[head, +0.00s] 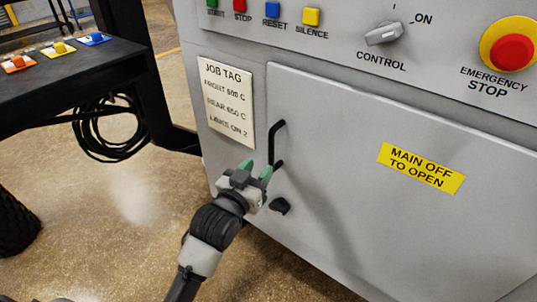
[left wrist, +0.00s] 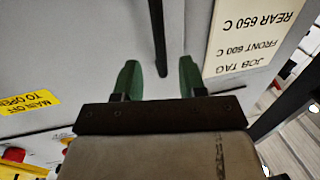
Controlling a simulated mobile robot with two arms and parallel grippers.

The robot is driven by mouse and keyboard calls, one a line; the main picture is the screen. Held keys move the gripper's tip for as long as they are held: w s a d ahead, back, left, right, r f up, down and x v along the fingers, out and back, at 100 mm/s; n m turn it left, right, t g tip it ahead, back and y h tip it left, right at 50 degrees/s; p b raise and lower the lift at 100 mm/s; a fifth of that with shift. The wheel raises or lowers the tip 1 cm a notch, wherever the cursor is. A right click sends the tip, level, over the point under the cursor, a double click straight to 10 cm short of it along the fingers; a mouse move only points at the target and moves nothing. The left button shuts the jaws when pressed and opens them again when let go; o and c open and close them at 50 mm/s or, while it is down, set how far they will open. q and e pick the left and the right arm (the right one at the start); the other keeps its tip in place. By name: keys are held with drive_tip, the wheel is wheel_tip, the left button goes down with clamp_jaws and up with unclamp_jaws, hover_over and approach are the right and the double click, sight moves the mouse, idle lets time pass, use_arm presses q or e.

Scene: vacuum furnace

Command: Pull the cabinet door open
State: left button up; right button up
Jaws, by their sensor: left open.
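The grey cabinet door (head: 345,185) looks closed, flush with the cabinet front. Its black bar handle (head: 274,142) is upright near the door's left edge. My left gripper (head: 257,168) is open beside the handle's lower end, with green fingers pointing at the door. In the left wrist view the handle (left wrist: 157,35) runs down between the two open fingertips (left wrist: 158,70). I cannot tell how deep it sits between them, and no finger is visibly closed on it. A black knob (head: 280,205) is on the door below the handle. My right gripper is not in view.
A job tag (head: 228,105) is left of the door. Buttons, the control switch (head: 384,34) and the emergency stop (head: 511,51) are above. A dark table (head: 60,85) with coloured pieces and a coiled cable (head: 108,128) stand left. Floor in front looks clear.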

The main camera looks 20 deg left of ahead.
sight(270, 155)
use_arm(q)
drive_tip(key=w, duration=0.5)
drive_tip(key=w+d, duration=0.1)
drive_tip(key=w, duration=0.1)
drive_tip(key=shift+w+d+f+b, duration=0.1)
drive_tip(key=shift+w+b, duration=0.1)
drive_tip(key=shift+b, duration=0.15)
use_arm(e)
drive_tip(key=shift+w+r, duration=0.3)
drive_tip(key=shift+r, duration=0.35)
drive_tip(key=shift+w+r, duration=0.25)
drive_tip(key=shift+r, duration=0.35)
use_arm(q)
clamp_jaws()
